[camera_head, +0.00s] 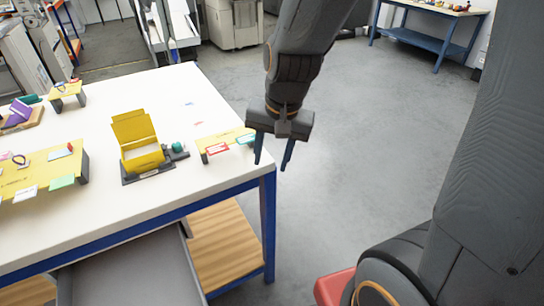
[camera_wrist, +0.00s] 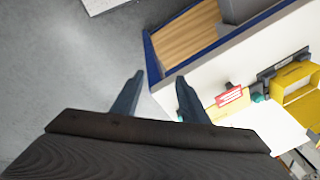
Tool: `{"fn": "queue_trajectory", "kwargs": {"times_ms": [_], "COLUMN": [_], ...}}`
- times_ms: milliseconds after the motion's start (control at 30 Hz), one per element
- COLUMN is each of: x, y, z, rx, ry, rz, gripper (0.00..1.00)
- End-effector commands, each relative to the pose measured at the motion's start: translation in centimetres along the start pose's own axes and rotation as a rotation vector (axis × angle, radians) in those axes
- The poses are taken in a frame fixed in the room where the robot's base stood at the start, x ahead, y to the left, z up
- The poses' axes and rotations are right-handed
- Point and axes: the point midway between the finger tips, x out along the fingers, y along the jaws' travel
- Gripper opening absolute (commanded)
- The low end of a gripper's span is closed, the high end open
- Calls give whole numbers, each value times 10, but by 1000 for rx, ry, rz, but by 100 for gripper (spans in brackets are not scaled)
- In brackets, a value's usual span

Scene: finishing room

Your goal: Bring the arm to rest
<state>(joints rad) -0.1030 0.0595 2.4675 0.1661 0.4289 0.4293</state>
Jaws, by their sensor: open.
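My gripper (camera_head: 273,150) hangs from my arm just off the right corner of the white table (camera_head: 190,85) in the head view. Its two fingers point down, stand apart and have nothing between them. In the wrist view my gripper (camera_wrist: 157,93) also shows open and empty, with grey floor and the table's corner beyond the fingertips. No held object is seen.
A yellow stand (camera_head: 228,137) with red and green tags sits near the table's right edge. A yellow open box on a dark base (camera_head: 142,158) is left of it. Open floor (camera_head: 370,150) lies right of the table. A blue-framed bench (camera_head: 425,38) stands far back.

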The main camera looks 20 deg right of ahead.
Motion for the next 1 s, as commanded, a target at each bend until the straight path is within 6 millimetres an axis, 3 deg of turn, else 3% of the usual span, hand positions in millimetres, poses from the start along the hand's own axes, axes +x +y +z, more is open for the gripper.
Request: {"fn": "queue_trajectory", "kwargs": {"times_ms": [333, 600, 700, 867, 933, 1000], "x": [0, 4, 4, 4, 4, 4], "y": [6, 62, 74, 76, 76, 76], "z": [1, 17, 20, 21, 21, 21], "rx": [-25, -383, -461, -481, -480, -479], "ry": [-2, -43, -56, -58, -58, -58], "rz": [8, 88, 102, 105, 105, 105], "gripper": [40, 40, 40, 40, 31, 31]}}
